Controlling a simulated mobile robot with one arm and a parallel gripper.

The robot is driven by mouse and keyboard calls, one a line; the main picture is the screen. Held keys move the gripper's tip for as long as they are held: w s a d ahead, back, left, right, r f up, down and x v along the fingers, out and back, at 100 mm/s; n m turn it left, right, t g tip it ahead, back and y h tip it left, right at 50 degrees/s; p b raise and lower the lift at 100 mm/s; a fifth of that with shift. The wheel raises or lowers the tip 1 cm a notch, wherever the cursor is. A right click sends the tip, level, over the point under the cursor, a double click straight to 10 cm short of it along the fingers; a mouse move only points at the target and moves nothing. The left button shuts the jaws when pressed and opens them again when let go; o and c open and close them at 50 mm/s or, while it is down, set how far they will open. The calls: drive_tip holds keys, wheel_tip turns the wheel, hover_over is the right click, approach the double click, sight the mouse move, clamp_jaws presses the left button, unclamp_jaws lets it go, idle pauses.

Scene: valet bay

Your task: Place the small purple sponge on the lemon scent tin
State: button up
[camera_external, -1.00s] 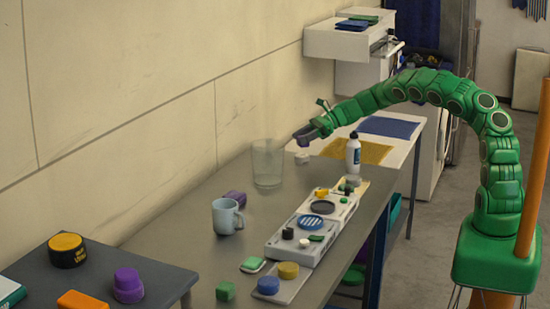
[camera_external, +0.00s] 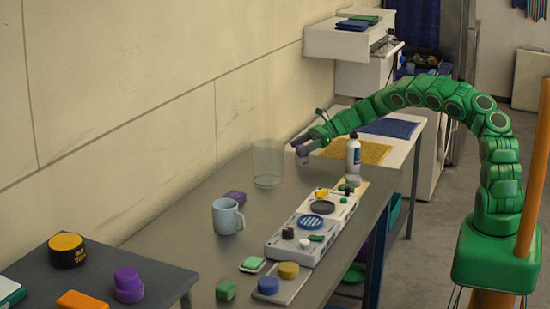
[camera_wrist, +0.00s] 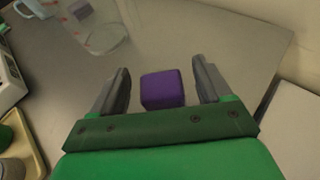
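A small purple block, likely the sponge (camera_wrist: 162,90), shows between the fingers of my gripper (camera_wrist: 163,80) in the wrist view, with a gap on each side. My gripper is open. In the external view, my gripper (camera_external: 302,147) is low at the far end of the grey table, beyond the glass beaker; the block cannot be made out clearly there. The lemon scent tin cannot be told by label. A yellow round tin (camera_external: 288,270) and a dark tin with yellow top (camera_external: 66,250) are candidates.
The glass beaker (camera_external: 268,163) and blue mug (camera_external: 227,216) stand on the table (camera_external: 185,235); the beaker is also in the wrist view (camera_wrist: 97,28). White trays (camera_external: 290,248) with small items line the right edge. A white bottle (camera_external: 353,154) stands right of my gripper.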

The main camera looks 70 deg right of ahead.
drive_tip(key=shift+d+r, duration=0.1)
drive_tip(key=shift+r, duration=0.1)
drive_tip(key=v, duration=1.1)
drive_tip(key=shift+s+d, duration=0.25)
